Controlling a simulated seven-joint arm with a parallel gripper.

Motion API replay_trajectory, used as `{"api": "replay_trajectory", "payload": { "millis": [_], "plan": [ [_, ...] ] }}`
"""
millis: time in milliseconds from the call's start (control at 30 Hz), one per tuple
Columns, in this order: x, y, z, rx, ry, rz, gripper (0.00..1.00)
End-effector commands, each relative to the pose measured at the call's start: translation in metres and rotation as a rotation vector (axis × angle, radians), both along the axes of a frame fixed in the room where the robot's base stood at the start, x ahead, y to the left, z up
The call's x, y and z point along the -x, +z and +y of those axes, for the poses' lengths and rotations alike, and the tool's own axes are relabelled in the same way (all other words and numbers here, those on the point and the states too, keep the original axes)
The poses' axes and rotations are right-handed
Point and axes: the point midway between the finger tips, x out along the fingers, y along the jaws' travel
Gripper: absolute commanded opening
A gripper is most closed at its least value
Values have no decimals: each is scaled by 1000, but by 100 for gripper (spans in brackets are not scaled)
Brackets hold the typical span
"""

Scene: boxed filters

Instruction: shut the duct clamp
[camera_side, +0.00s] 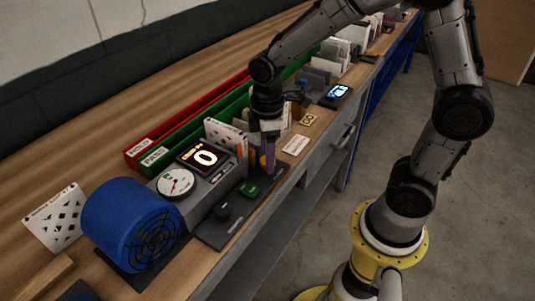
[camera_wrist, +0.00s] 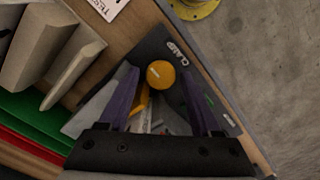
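The duct clamp shows in the wrist view as a dark plate (camera_wrist: 184,58) marked "CLAMP", with an orange-yellow round knob (camera_wrist: 160,74) and a yellow lever running back from it. My gripper (camera_wrist: 159,75) is open, its two purple fingers on either side of the knob with gaps visible. In the side view my gripper (camera_side: 268,170) points down over the bench at the far end of the grey test rig. A bit of yellow (camera_side: 262,161) shows beside the fingers there. The fingers hide most of the clamp in that view.
A blue fan (camera_side: 130,222), a round gauge (camera_side: 176,183), a display reading 0 (camera_side: 205,157) and a green button (camera_side: 250,190) stand nearby. Green (camera_side: 190,138) and red (camera_side: 185,122) trays run behind. A white card (camera_side: 296,145) lies beyond on the bench.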

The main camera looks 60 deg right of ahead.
Motion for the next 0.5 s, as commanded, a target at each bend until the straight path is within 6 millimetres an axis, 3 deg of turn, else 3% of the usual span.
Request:
{"api": "replay_trajectory", "payload": {
  "millis": [333, 500],
  "plan": [
    [0, 1, 0, 1, 2, -1, 77],
    [-2, 18, 0, -1, 2, -8, 77]
  ]
}}
